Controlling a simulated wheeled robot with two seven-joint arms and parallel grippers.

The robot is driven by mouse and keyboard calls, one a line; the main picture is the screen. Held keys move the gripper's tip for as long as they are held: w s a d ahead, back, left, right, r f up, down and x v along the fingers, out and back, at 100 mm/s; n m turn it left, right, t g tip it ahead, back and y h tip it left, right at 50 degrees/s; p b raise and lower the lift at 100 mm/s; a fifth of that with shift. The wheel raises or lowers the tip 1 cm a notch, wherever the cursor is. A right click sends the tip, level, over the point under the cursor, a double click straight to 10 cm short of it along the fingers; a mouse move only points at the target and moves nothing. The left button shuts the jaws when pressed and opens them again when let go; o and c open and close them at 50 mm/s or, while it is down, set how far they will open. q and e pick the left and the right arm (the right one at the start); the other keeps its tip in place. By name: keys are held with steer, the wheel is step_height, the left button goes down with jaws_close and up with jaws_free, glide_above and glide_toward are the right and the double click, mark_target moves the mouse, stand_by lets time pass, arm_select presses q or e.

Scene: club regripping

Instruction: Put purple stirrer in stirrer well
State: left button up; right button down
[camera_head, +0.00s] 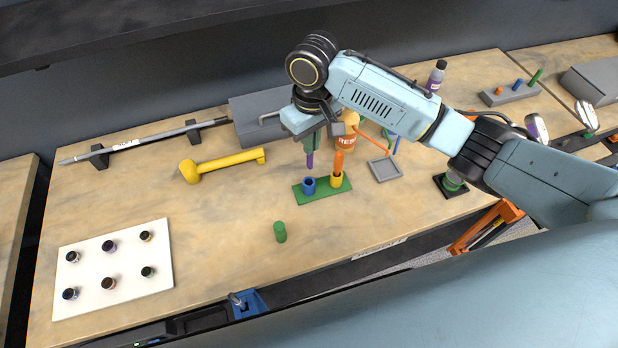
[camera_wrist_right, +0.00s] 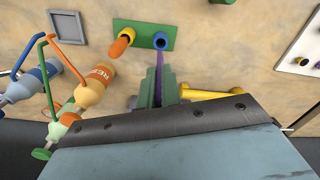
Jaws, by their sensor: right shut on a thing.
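My right gripper (camera_head: 308,140) points down and is shut on the purple stirrer (camera_head: 310,161), a thin rod hanging below the green fingers. In the right wrist view the purple stirrer (camera_wrist_right: 160,72) sticks out from between the fingers (camera_wrist_right: 160,92) towards the blue well. The blue well (camera_head: 309,185) stands on a green base (camera_head: 322,190) and looks empty; its opening also shows in the wrist view (camera_wrist_right: 161,40). The stirrer's tip appears above the blue well and apart from it. A yellow well (camera_head: 336,180) beside it holds an orange stirrer (camera_head: 338,161). My left gripper is in neither view.
Bottles, one with an orange label (camera_wrist_right: 97,85), stand close by my right gripper. A yellow club-shaped piece (camera_head: 225,165) lies left. A grey square tray (camera_head: 384,170) sits right of the wells. A green cylinder (camera_head: 280,232) and a white board (camera_head: 115,270) are nearer the front.

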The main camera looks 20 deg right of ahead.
steer(key=shift+a, duration=0.2)
step_height(320, 180, down, 10)
steer(key=shift+r, duration=0.1)
stand_by(0.4)
steer(key=c, duration=1.6)
jaws_free()
steer(key=shift+f, duration=0.2)
step_height(320, 180, up, 12)
steer(key=shift+r, duration=0.2)
